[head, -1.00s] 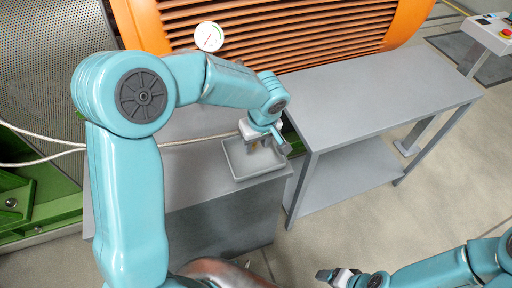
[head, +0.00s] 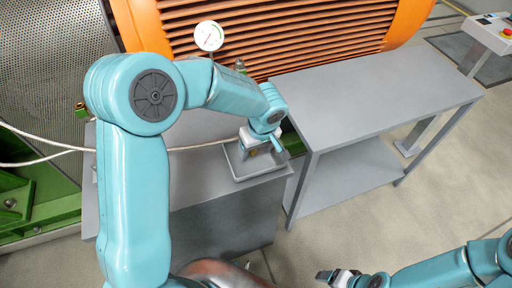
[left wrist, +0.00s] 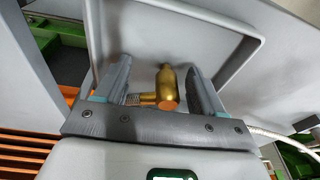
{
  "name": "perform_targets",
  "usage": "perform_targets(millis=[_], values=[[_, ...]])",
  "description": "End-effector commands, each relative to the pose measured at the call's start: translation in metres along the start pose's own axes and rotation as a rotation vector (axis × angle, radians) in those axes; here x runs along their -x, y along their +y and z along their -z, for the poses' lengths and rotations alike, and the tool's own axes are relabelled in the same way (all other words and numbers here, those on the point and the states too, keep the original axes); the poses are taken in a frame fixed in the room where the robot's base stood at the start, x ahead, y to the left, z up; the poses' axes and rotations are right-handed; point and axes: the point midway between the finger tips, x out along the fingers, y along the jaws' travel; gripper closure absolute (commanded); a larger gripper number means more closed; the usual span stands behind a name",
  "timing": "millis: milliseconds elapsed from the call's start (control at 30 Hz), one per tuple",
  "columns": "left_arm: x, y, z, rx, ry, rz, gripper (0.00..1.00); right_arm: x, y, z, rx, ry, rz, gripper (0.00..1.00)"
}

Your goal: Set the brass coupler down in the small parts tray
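The brass coupler (left wrist: 167,87) is a gold elbow-shaped piece with a threaded end, seen between the two fingers of my left gripper (left wrist: 160,82) in the left wrist view. The fingers stand apart, with a gap at the right; the threaded end is close to the left finger. The small parts tray (head: 236,172) is a shallow grey tray on the grey bench. In the head view my left gripper (head: 262,152) is down at the tray and mostly hides the coupler. Whether the coupler touches the tray floor is not clear. My right gripper (head: 335,275) is low at the right, away from the bench.
A grey table (head: 375,95) stands right of the bench (head: 215,215). Behind is an orange louvred housing (head: 280,35) with a dial gauge (head: 209,36) in front. A pale cable (head: 60,148) runs behind my left arm. A control panel (head: 493,30) stands far right.

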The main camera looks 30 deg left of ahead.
Motion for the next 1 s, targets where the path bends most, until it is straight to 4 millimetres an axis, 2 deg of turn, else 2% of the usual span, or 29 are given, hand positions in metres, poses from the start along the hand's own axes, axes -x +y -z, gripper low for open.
perform_targets(millis=[167,400,600,767,1000], values=[[0.017,0.001,0.001,0.001,0.003,-0.004,0.31,0.004,-0.002,0.0,0.0,0.0,0.0,0.26],[0.074,0.001,0.001,0.001,0.003,-0.005,0.31,0.006,-0.002,0.0,0.0,0.0,0.0,0.26],[0.11,0.001,0.001,0.0,0.002,-0.003,0.31,0.008,-0.003,0.0,0.0,0.0,0.0,0.26],[0.122,0.0,0.0,-0.001,0.001,-0.001,0.31,0.008,-0.003,0.0,0.0,0.0,0.0,0.26],[0.123,0.0,0.0,-0.001,0.0,0.0,0.31,0.008,-0.003,0.0,0.0,0.0,0.0,0.26]])
